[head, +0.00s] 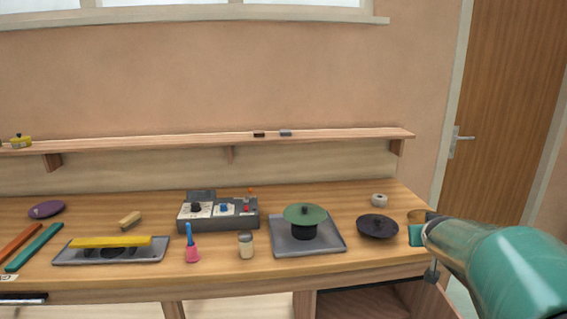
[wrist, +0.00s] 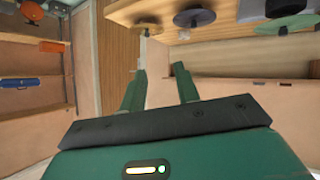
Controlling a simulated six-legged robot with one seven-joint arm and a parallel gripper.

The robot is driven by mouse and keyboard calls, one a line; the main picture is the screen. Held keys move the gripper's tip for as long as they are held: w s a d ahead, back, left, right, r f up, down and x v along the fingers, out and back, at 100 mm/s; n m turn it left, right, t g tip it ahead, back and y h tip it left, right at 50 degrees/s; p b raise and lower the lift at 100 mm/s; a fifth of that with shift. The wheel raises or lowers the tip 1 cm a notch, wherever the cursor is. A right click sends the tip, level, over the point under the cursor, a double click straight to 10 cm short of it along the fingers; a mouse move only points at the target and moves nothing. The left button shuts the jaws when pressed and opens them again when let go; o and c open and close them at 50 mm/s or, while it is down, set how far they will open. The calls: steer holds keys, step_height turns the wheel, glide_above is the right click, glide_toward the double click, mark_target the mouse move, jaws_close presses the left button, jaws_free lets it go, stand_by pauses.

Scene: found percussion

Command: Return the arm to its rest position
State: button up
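My arm comes in from the right edge of the head view, teal and angled up to the left, beside the bench's right end. My gripper shows in the wrist view (wrist: 158,78) with two green fingers set apart and nothing between them. In the head view its fingers are hard to make out. The bench (head: 365,269) appears upside down at the top of the wrist view. A green disc on a black stand (head: 305,215) stands on a grey tray, and a dark disc (head: 377,228) sits nearer the arm.
A tape roll (head: 379,200), a jar (head: 246,246), a pink bell (head: 192,250) and a switch box (head: 218,212) stand on the bench. A yellow bar (head: 110,241) lies over a tray at left. A wall shelf (head: 210,139) runs above; a door (head: 510,110) is at right.

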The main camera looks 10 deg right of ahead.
steer(key=s+a+n+g+y, duration=0.1)
steer(key=s+a+y, duration=0.1)
steer(key=s+a, duration=0.5)
steer(key=s+a+n+g+y, duration=0.1)
steer(key=s+a, duration=0.2)
steer(key=a, duration=0.8)
steer(key=s+a+f+n+g+y, duration=0.2)
steer(key=s+a+f+y, duration=0.1)
steer(key=s+a, duration=0.9)
steer(key=shift+s+a+f, duration=0.3)
steer(key=shift+s+f, duration=0.05)
steer(key=shift+s, duration=0.2)
steer(key=shift+d, duration=0.1)
